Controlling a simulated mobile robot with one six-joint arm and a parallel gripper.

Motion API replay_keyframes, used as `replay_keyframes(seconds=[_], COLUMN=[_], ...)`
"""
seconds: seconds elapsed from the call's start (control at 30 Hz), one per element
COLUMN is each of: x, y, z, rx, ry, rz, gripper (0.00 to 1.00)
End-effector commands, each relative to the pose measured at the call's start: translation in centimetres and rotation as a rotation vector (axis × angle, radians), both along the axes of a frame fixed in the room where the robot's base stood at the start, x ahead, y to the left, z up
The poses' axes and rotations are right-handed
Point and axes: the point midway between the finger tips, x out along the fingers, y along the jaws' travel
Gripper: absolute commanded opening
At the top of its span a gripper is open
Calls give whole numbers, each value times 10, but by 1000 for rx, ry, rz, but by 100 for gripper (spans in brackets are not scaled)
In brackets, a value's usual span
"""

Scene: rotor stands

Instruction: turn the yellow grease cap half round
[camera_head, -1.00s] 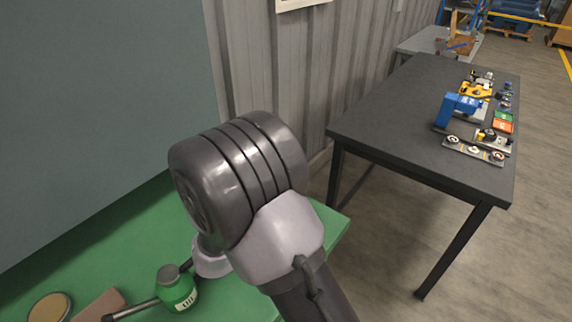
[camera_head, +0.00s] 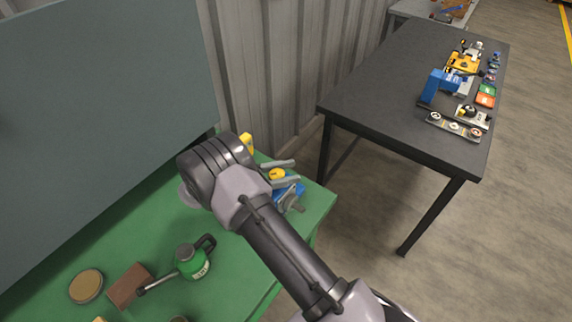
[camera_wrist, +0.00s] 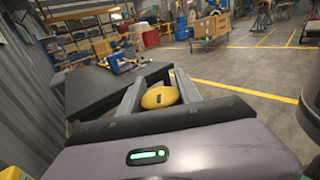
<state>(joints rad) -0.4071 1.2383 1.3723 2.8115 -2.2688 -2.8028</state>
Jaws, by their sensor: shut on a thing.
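The yellow grease cap (camera_head: 277,174) is a small round cap above a blue and grey part (camera_head: 288,191) at the right end of the green bench. My gripper (camera_head: 294,171) reaches over it, with one finger on each side of the cap. In the wrist view the cap (camera_wrist: 160,98) shows a dark slot in its top and sits between the two grey fingers of my gripper (camera_wrist: 159,77), which are shut on it. What lies under the cap is mostly hidden by the fingers and wrist.
On the green bench (camera_head: 229,268) stand a green oil can (camera_head: 190,263), a brown block (camera_head: 129,284) and a round tan lid (camera_head: 86,286). A yellow object (camera_head: 247,140) shows behind my wrist. A dark table (camera_head: 385,85) with several parts stands to the right, across a gap.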

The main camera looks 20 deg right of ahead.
Motion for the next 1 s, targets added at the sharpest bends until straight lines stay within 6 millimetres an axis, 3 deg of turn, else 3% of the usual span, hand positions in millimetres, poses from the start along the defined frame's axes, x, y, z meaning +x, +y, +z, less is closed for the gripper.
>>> replay_keyframes(seconds=[0.6,0.63,0.7,0.73,1.0], x=[1,1,0,0,0], y=[0,0,0,0,0], z=[3,3,2,2,1], rx=[-4,-4,-3,-3,-2], ry=[-3,-3,-3,-2,-1], rz=[-36,-36,-36,-36,-37], gripper=[0,45,58,63,63])
